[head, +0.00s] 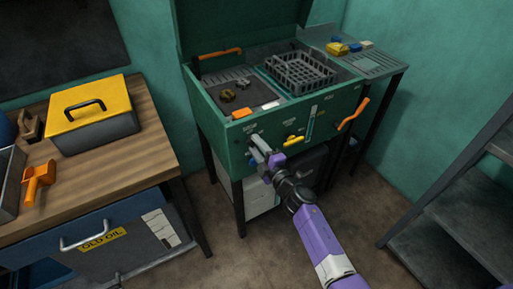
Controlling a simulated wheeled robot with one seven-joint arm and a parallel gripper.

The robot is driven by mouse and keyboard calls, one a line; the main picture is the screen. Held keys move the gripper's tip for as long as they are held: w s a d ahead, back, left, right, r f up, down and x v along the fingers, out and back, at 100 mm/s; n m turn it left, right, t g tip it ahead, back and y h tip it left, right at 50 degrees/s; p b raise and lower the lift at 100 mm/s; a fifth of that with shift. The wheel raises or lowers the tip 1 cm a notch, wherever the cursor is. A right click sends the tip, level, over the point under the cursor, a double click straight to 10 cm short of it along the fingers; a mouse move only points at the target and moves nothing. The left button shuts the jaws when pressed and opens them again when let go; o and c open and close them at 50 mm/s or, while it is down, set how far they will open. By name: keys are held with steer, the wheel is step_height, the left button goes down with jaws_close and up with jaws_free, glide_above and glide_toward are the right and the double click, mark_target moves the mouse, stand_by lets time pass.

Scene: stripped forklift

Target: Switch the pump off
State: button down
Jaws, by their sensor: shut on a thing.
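A green parts-washing cabinet (225,131) stands against the back wall with its lid up. Its front panel carries small labels too small to read, a yellow lever (293,140) and an orange handle (353,115). My gripper (256,149) is at the left part of this panel, shut on a small control there, which I take for the pump switch. The fingers hide most of that control, so its position cannot be told. A small blue part (252,156) shows just beside the fingers.
A grey basket (302,72) and small brown parts lie in the cabinet's top. Grey shelving (455,225) stands at right. Bare floor lies between.

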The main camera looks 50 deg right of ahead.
steer(key=shift+n, duration=1.2)
steer(key=c, duration=0.9)
jaws_free()
steer(key=v, duration=0.7)
steer(key=shift+s+a+b, duration=0.2)
steer(key=shift+s+b, duration=0.2)
